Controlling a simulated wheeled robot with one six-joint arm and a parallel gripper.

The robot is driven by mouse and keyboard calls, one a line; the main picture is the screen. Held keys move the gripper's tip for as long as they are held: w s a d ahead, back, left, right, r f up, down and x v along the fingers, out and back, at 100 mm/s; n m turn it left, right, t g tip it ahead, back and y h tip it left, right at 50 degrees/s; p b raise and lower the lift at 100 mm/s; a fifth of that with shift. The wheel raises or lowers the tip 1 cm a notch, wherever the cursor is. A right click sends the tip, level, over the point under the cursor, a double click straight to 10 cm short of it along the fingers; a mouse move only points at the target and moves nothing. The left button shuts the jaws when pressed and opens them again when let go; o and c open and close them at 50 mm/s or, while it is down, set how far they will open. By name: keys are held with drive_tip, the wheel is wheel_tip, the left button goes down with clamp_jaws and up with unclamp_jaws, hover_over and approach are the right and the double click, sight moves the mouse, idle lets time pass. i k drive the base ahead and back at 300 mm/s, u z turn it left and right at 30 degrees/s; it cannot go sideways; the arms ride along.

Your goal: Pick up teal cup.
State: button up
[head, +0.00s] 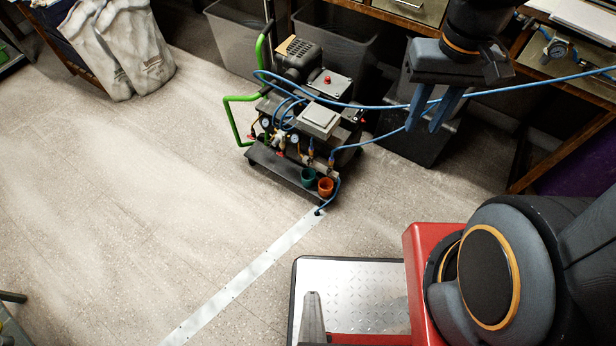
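The teal cup (308,178) stands upright on the dark front ledge of a compressor cart, in the middle of the head view. An orange cup (325,188) stands just to its right, close beside it. My gripper (430,122) hangs at the upper right, well to the right of the teal cup and above in the picture. The gripper is open and away from both cups.
The compressor cart (318,120) carries a green handle, gauges and blue hoses. A blue hose (380,105) runs right, near my gripper. Grey bins (235,45) stand behind, and a wooden bench (575,85) is at upper right. The floor (120,190) at left is clear.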

sight(308, 175)
drive_tip(key=z, duration=1.65)
drive_tip(key=k, duration=1.6)
drive_tip(key=u, duration=2.2)
drive_tip(key=i, duration=0.5)
drive_tip(key=u, duration=0.1)
